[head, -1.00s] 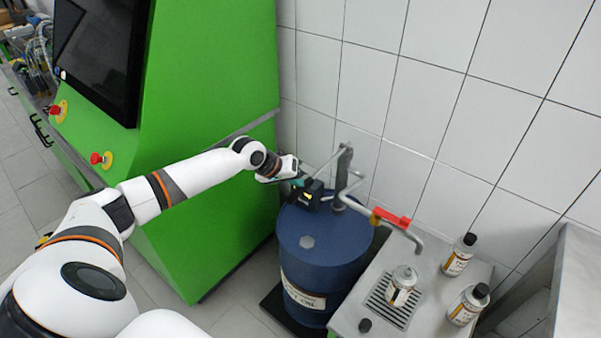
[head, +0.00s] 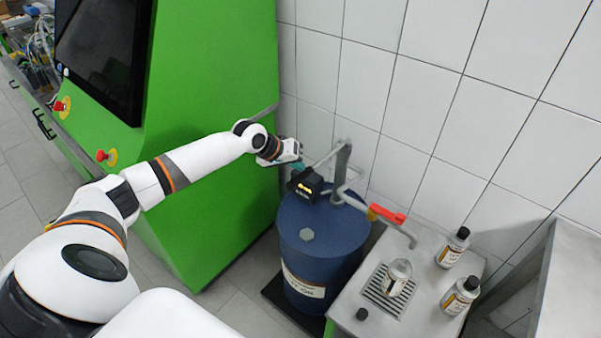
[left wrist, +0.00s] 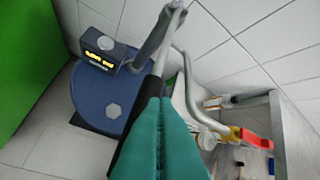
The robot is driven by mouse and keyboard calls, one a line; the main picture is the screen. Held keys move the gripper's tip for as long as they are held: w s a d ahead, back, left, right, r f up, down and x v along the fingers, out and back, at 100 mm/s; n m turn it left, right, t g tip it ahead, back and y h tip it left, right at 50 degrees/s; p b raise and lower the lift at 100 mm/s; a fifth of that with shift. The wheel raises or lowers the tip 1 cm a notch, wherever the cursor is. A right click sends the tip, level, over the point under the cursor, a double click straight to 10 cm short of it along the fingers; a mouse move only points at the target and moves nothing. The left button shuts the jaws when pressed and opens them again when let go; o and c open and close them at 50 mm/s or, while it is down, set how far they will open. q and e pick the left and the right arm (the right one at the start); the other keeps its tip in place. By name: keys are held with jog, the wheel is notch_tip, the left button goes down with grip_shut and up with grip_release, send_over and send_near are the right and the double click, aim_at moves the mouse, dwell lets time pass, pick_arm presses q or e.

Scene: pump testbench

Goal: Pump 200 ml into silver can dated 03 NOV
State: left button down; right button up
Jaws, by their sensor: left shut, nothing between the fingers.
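My left gripper (head: 299,166) is shut and empty, beside the grey pump lever (head: 328,156) above the blue drum (head: 320,238). In the left wrist view its teal fingers (left wrist: 160,140) overlap the lever (left wrist: 168,45); I cannot tell whether they touch. A black meter (head: 305,186) with a yellow display sits on the pump; the digits are unreadable. The outlet pipe with a red valve handle (head: 387,214) reaches over the bench. An uncapped silver can (head: 397,277) stands upright on the drain grate, near the pipe's end. Its date is not legible. My right gripper is out of view.
Two capped silver cans (head: 453,247) (head: 461,296) stand at the bench's right. A loose black cap (head: 361,314) lies at the bench's front left. A green cabinet (head: 215,110) stands left of the drum, and the tiled wall (head: 440,110) is behind.

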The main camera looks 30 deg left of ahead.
pick_arm(q)
jog(key=shift+r, duration=0.1)
jog(key=r+p, duration=0.5)
jog(key=shift+w, duration=0.25)
jog(key=shift+f, duration=0.1)
jog(key=shift+d+f, duration=0.1)
dwell(0.5)
